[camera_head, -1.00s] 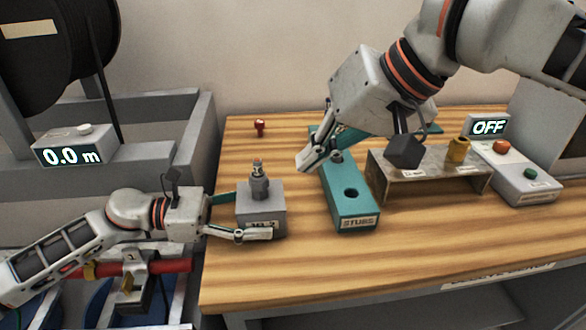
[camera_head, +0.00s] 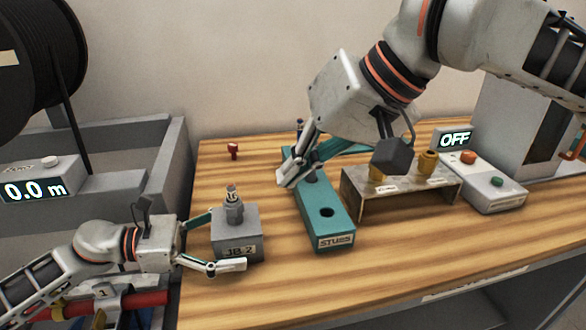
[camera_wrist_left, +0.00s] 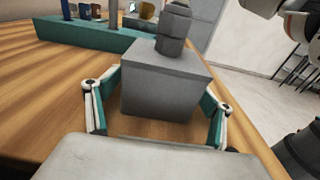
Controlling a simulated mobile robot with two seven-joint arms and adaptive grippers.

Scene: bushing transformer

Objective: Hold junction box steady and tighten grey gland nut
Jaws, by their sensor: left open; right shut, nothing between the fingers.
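The grey junction box marked JB-2 (camera_head: 237,245) stands upright near the table's left edge. A grey gland nut (camera_head: 233,213) sits on its top, with a paler threaded tip above. My left gripper (camera_head: 226,240) is open, one finger at each side of the box. In the left wrist view the box (camera_wrist_left: 165,90) stands between the two fingers, with the gland (camera_wrist_left: 173,38) on top; whether the fingers touch it I cannot tell. My right gripper (camera_head: 288,182) is shut and empty, at the left side of the teal STUBS block, right of and behind the box.
The teal STUBS block (camera_head: 320,228) has an open hole near its front. A metal stand (camera_head: 400,203) with brass-coloured pieces lies to the right, then a control box (camera_head: 490,187) beside an OFF display (camera_head: 455,139). A small red item (camera_head: 233,150) stands behind. Bare wood lies in front.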

